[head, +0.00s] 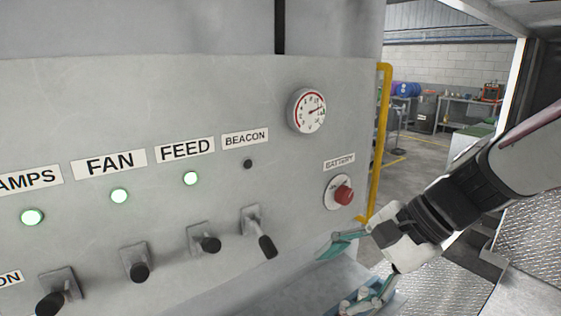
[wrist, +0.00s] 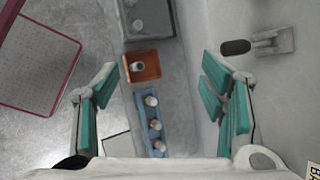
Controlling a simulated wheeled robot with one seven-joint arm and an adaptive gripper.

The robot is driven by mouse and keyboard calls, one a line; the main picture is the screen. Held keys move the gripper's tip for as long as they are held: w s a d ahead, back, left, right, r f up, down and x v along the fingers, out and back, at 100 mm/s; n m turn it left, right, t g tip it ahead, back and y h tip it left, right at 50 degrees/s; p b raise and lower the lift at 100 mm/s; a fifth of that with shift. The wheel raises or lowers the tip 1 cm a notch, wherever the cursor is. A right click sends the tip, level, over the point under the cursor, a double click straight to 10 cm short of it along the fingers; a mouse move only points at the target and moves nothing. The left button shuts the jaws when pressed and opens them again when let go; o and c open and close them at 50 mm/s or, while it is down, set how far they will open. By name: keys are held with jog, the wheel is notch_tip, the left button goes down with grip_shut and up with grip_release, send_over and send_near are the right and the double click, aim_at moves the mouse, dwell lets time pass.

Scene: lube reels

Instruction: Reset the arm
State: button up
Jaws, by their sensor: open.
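My gripper (head: 338,278) is at the lower right in the head view, in front of the panel's lower right end. Its teal fingers are spread open with nothing held between them. In the wrist view the two fingers (wrist: 160,78) stand wide apart on the left and right. A lever switch (wrist: 255,46) shows beyond the right finger, apart from it. In the head view the switch below the BEACON label (head: 260,236) is clear of my gripper. My arm reaches in from the right edge.
The grey panel (head: 130,80) carries several levers, lit green lamps, a dark BEACON lamp (head: 248,164), a gauge (head: 308,111) and a red BATTERY knob (head: 343,195). A yellow rail (head: 379,140) edges it. Below the fingers are an orange box (wrist: 149,60) and a blue holder (wrist: 144,105) with small cylinders.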

jog(key=s+d+r+n+t+h, duration=0.3)
jog(key=s+d+r+n+h, duration=0.1)
jog(key=s+d+n+h, duration=0.3)
jog(key=shift+s+d+n+h, duration=0.3)
jog(key=shift+s+d+n, duration=0.7)
jog(key=shift+s+n, duration=1.05)
jog(key=shift+w+r+n, duration=0.1)
jog(key=shift+w+n, duration=0.25)
